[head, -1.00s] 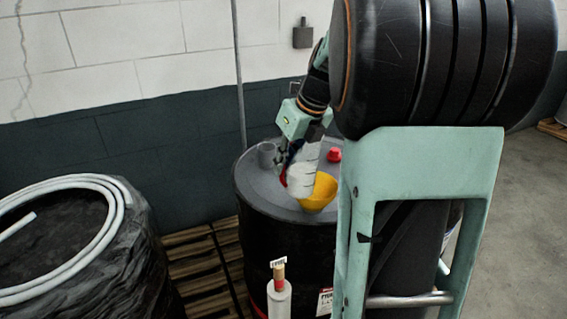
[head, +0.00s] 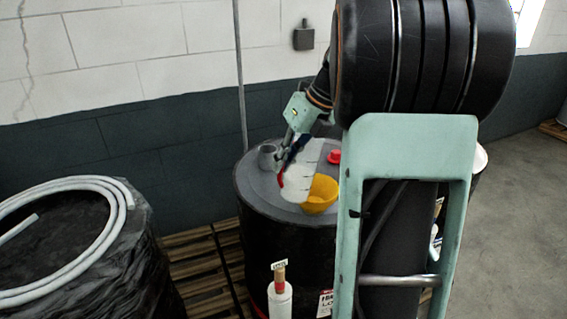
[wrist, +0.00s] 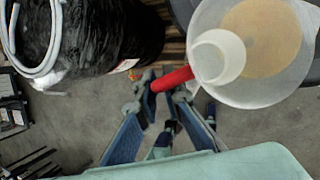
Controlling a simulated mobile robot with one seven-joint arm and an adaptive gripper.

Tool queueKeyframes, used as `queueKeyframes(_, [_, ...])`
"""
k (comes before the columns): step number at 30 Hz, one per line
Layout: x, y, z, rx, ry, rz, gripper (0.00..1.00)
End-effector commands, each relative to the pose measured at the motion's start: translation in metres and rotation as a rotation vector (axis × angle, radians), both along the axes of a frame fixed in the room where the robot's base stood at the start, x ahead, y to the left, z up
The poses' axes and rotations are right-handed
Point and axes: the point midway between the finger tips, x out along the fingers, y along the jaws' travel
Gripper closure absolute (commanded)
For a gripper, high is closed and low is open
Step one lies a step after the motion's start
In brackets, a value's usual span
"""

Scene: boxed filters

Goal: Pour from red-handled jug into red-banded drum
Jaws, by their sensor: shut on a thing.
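My gripper (head: 285,160) is shut on the red handle (wrist: 174,78) of the jug, seen in both views. The jug (head: 294,196) is white and translucent, with a tan area inside its round outline in the wrist view (wrist: 285,75). It is held tilted above the drum top, beside and partly over a yellow funnel (head: 322,197). I cannot tell whether anything flows from it. The black drum (head: 252,245) has a grey top; a bit of red shows low on its side, mostly hidden. My arm covers the drum's right side.
A grey cup-like fitting (head: 267,157) and a red cap (head: 334,157) are on the drum top. A white bottle (head: 280,300) with a tag stands in front. A black-wrapped drum with a pale hose (head: 120,195) is at left. Wooden pallets (head: 190,255) lie between.

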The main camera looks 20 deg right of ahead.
Motion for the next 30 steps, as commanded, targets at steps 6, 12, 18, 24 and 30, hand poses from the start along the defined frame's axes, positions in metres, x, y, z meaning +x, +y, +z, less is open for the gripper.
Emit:
queueKeyframes(6, [0.0004, -0.0001, 0.0024, 0.013, 0.004, 0.000, 1.00])
queueKeyframes(12, [0.0003, 0.0000, 0.0024, 0.014, 0.004, 0.000, 1.00])
queueKeyframes(18, [0.0004, 0.0000, 0.0042, 0.046, 0.017, -0.001, 1.00])
queueKeyframes(24, [0.0002, 0.0005, 0.0069, 0.086, 0.034, -0.001, 1.00])
queueKeyframes(30, [0.0001, 0.0009, 0.0089, 0.106, 0.041, 0.000, 1.00])
